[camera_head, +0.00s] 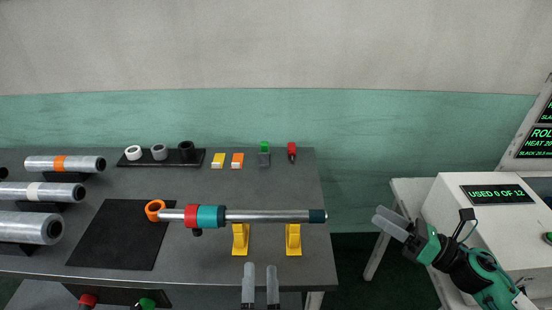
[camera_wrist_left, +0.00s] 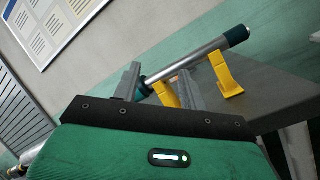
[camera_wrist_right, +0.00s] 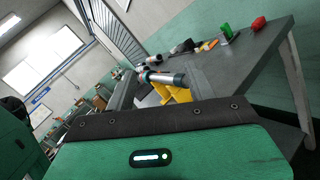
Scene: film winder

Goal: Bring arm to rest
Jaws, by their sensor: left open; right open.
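My left gripper (camera_head: 260,283) is at the table's front edge, open and empty, just in front of the yellow supports. Its two grey fingers also show in the left wrist view (camera_wrist_left: 158,82), with the bar beyond them. My right gripper (camera_head: 389,222) is open and empty, off the table's right side, beside the white machine. A silver bar (camera_head: 270,216) with red and teal collars and a dark end cap lies across two yellow supports (camera_head: 240,240). An orange ring (camera_head: 155,210) is at its left end. Neither gripper touches the bar.
A black mat (camera_head: 115,245) lies under the bar's left end. Several film rolls (camera_head: 40,191) lie at the table's left. Small rolls on a black tray (camera_head: 130,162), and orange, green and red items stand behind. The white machine (camera_head: 490,225) reads "USED 0 OF 12".

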